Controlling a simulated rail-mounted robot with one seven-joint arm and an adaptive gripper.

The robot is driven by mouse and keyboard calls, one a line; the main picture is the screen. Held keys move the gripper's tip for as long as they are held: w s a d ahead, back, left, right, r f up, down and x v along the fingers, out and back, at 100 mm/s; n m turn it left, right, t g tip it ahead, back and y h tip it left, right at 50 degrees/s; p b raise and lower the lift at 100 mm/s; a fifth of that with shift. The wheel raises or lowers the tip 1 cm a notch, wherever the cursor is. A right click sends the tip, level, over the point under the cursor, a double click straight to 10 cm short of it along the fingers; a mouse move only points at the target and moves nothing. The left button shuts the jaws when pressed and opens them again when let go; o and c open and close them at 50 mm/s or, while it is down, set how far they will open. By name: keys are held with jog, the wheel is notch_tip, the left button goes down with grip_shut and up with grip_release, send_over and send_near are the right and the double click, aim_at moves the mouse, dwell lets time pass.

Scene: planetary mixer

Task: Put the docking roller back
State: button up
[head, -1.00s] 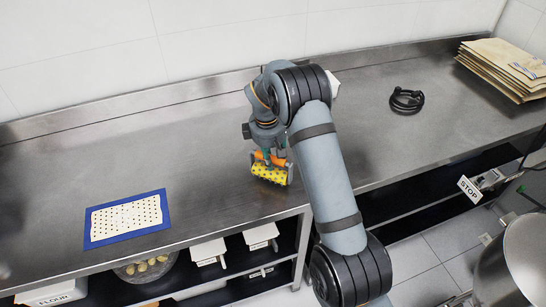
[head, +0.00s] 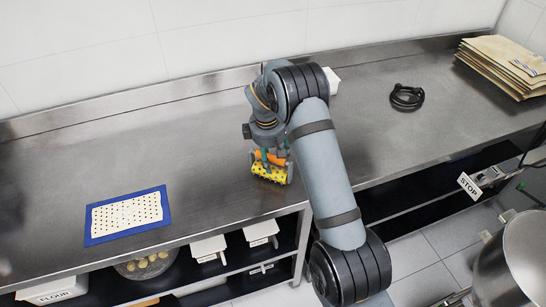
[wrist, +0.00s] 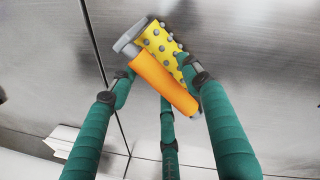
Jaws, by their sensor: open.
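The docking roller has a yellow studded drum (head: 269,173) and an orange handle (head: 276,159). It appears to rest on the steel worktop near its front edge. In the wrist view the grey-studded drum (wrist: 163,45) lies beyond the orange handle (wrist: 165,82). My gripper (head: 269,156) is right at the roller. Its green fingers (wrist: 158,85) are open, spread on both sides of the handle, with one below it. Whether any finger touches the handle I cannot tell.
A pricked dough sheet (head: 127,213) lies on a blue mat (head: 99,239) at left. A black coiled item (head: 407,96) and paper sacks (head: 500,62) lie at right. A white object (head: 332,80) stands behind my arm. Shelves with white bins (head: 208,248) sit below. Bare worktop (head: 150,150) lies left.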

jog(key=shift+r, duration=0.6)
notch_tip(320, 180, up, 11)
jog(key=s+b, duration=0.1)
jog(key=s, duration=0.1)
jog(key=shift+a, duration=0.45)
jog(key=shift+f, duration=0.1)
jog(key=f, duration=0.4)
jog(key=w+f+p, duration=0.1)
jog(key=f, duration=0.2)
jog(key=w+d+f, duration=0.1)
jog(key=f, duration=0.3)
jog(key=shift+f, duration=0.35)
jog(key=shift+r+b, duration=0.35)
jog(key=shift+r, duration=1)
